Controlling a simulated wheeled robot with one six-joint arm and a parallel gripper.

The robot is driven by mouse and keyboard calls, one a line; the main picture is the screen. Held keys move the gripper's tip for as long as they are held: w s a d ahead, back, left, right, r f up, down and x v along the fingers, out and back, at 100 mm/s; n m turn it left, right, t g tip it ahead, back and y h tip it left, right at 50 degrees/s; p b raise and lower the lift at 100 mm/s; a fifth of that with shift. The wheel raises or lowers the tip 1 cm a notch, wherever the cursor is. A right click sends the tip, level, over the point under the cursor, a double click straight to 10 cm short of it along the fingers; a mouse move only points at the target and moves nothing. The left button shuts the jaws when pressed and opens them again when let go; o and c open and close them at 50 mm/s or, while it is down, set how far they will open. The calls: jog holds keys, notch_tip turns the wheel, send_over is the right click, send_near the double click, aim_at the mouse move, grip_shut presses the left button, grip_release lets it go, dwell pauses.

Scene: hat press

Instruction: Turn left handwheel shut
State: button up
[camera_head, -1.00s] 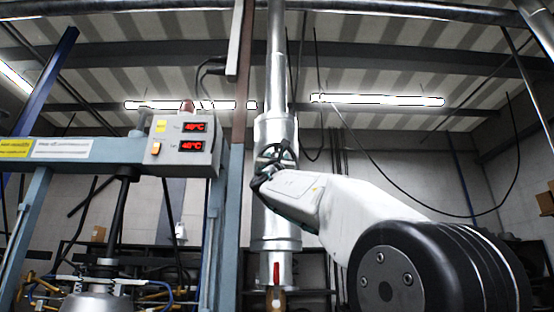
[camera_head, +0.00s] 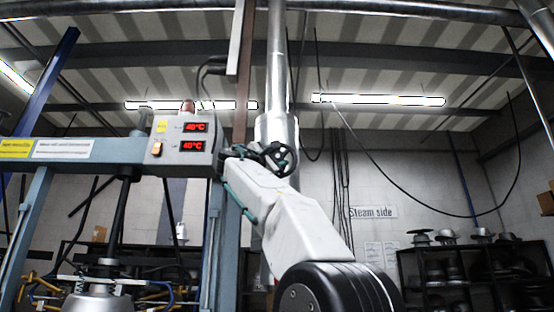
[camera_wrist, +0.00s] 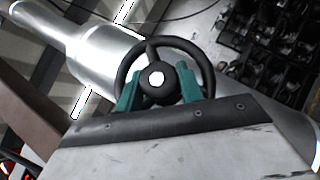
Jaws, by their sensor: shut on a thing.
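The black handwheel (camera_head: 281,158) sits on the silver vertical pipe (camera_head: 277,130), partly hidden by my wrist in the head view. In the wrist view the handwheel (camera_wrist: 157,72) shows as a round rim with spokes and a pale hub. My gripper (camera_wrist: 157,84) has its two green fingers on either side of the hub, inside the rim, shut on the wheel. In the head view my gripper (camera_head: 262,156) reaches up to the wheel, with my arm coming from the lower right.
A control box (camera_head: 184,138) with two red displays reading 40°C hangs left of the wheel on a blue-grey press frame (camera_head: 85,151). Shelves (camera_head: 450,270) with dark hat blocks stand at the back right, under a "Steam side" sign (camera_head: 373,212).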

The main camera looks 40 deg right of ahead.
jog(key=shift+m+g, duration=0.5)
jog(key=o, duration=0.7)
jog(key=v, duration=0.7)
jog(key=shift+s+a, duration=0.2)
jog(key=shift+a, duration=0.15)
jog(key=shift+f, duration=0.1)
